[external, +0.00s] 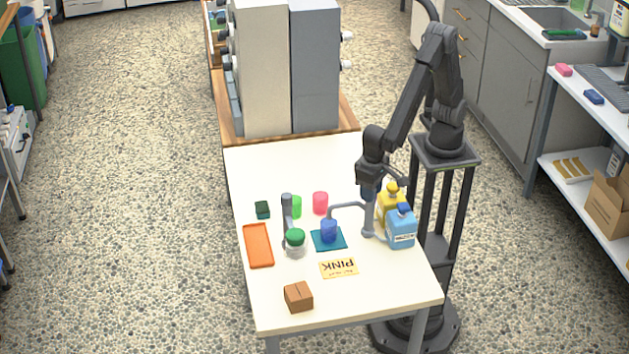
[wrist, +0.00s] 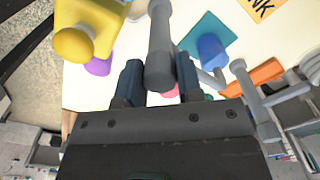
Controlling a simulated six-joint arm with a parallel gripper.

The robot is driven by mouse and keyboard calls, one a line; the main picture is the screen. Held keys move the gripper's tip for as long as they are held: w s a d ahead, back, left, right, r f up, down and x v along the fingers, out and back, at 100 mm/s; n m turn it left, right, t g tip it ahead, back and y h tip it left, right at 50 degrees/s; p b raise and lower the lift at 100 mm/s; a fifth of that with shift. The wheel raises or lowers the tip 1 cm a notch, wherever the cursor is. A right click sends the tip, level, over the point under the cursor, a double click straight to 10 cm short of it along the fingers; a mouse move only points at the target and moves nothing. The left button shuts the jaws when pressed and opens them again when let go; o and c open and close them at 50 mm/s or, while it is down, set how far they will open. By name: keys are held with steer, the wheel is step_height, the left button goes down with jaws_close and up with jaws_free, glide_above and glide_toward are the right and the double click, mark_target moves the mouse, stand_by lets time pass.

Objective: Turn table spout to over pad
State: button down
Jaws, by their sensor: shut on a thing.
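The table spout (external: 369,220) is a grey upright post with a thin arm that bends left. The tip of this arm appears above a blue cup (external: 328,230). The cup stands on the teal pad (external: 341,243), and both also show in the wrist view, cup (wrist: 211,50) and pad (wrist: 190,42). My gripper (external: 368,192) is at the top of the post. In the wrist view my gripper's fingers (wrist: 160,84) are shut on either side of the grey spout part (wrist: 158,50). The exact contact is partly hidden.
Yellow (external: 389,204) and blue (external: 401,228) bottles stand close right of the post. A second grey post (external: 287,208), a green-lidded jar (external: 295,243), a pink cup (external: 320,203) and an orange tray (external: 258,245) are left. A brown box (external: 298,297) is in front.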

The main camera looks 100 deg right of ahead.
steer(key=c, duration=0.8)
jaws_free()
step_height(320, 180, up, 14)
steer(key=shift+f, duration=0.1)
steer(key=shift+d, duration=0.1)
steer(key=s+d+r+n+t+y, duration=0.1)
steer(key=s+d+r+n, duration=0.1)
steer(key=d, duration=0.6)
steer(key=s+d+r+n+t, duration=0.1)
steer(key=d+r+n+t, duration=0.1)
steer(key=d, duration=0.7)
steer(key=s+d+n+t, duration=0.1)
steer(key=s+d, duration=0.1)
steer(key=d, duration=0.1)
steer(key=s+d+f+n, duration=0.1)
steer(key=s+d+n, duration=0.1)
steer(key=s+d, duration=0.1)
steer(key=s+d+n+t+h, duration=0.1)
steer(key=s+d+n, duration=0.1)
steer(key=s+d, duration=0.1)
steer(key=shift+s+d+f+t, duration=0.1)
steer(key=shift+f+t, duration=0.2)
steer(key=shift+f, duration=0.05)
